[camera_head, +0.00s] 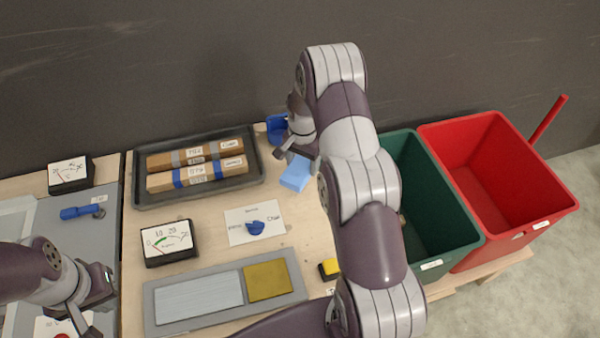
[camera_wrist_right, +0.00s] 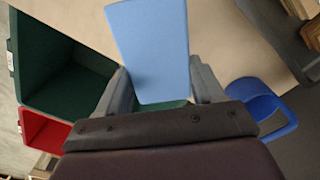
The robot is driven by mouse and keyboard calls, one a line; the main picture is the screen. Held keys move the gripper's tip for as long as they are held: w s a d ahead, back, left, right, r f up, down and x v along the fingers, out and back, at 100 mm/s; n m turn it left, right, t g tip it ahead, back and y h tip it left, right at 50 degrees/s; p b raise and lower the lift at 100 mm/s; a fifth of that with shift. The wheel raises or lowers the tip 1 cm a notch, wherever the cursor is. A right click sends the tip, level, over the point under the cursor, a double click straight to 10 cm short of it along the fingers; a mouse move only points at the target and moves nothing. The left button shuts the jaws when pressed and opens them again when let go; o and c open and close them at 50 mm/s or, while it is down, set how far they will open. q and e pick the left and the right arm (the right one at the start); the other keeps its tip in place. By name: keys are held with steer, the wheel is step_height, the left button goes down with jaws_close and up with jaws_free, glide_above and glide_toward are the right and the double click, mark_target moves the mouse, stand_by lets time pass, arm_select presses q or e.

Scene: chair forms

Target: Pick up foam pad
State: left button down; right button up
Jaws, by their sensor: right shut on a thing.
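The foam pad is a light blue flat block (camera_head: 296,174), seen near the back of the table, right of the dark tray. In the right wrist view the foam pad (camera_wrist_right: 152,50) stands between the two fingers. My right gripper (camera_head: 299,157) is shut on it, and the fingers touch its two sides. My right gripper also shows in the right wrist view (camera_wrist_right: 158,88). I cannot tell from these views whether the pad touches the table. My left gripper (camera_head: 103,308) is at the lower left, with its fingers apart and nothing between them.
A dark tray (camera_head: 142,198) holds two labelled wooden bars. A blue holder (camera_head: 276,130) stands behind the pad. A green bin (camera_head: 455,215) and a red bin (camera_head: 480,128) stand at right. Gauges (camera_head: 168,241), a card (camera_head: 238,233) and a grey plate (camera_head: 150,308) lie in front.

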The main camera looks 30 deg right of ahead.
steer(key=s+d+r+b, duration=0.2)
steer(key=s+d+r, duration=0.3)
steer(key=s, duration=0.4)
steer(key=shift+s+d+r, duration=0.15)
steer(key=shift+s+r, duration=0.25)
steer(key=shift+r, duration=0.25)
steer(key=o, duration=0.5)
steer(key=c, duration=0.3)
steer(key=shift+c, duration=0.2)
